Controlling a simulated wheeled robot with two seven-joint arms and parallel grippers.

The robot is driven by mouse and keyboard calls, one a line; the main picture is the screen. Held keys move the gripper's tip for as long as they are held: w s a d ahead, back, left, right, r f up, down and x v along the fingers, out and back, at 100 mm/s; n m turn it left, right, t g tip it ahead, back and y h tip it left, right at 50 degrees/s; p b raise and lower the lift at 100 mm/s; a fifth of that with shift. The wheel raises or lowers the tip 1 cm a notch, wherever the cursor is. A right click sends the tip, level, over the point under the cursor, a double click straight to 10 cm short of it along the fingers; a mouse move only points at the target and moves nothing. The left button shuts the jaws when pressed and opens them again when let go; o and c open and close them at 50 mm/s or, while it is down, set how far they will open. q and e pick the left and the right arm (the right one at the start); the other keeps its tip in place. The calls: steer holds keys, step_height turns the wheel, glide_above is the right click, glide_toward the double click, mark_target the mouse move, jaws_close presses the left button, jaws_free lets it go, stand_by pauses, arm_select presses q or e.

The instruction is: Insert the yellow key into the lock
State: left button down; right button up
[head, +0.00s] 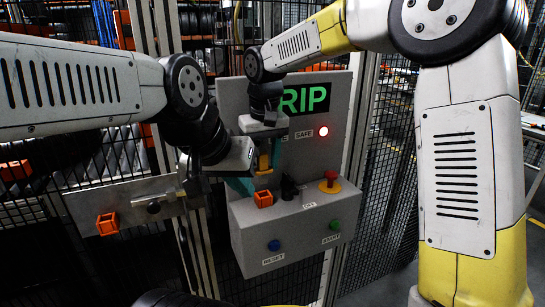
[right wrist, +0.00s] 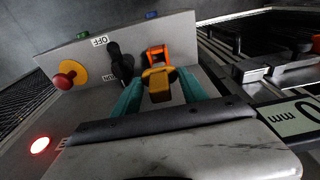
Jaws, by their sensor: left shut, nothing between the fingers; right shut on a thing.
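The yellow key (head: 263,160) is held between the teal fingers of my right gripper (head: 268,152), above the grey control box. In the right wrist view the yellow key (right wrist: 158,83) lies between the fingertips, in front of an orange square fitting (right wrist: 157,54). This orange fitting (head: 263,198), seemingly the lock, stands on the box top just below the key. I cannot tell whether key and fitting touch; no insertion shows. My left gripper (head: 240,187) is shut and empty, left of the fitting, partly hidden by its own wrist.
The control box (head: 295,235) carries a black switch (head: 289,187), a red stop button (head: 330,181), a blue button (head: 274,245) and a green button (head: 335,224). A red lamp (head: 323,131) glows on its back panel. A metal latch plate (head: 130,205) with an orange block (head: 107,223) is at left.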

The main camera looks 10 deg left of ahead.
mark_target(263, 182)
steer(key=shift+f, duration=3.2)
steer(key=o, duration=1.5)
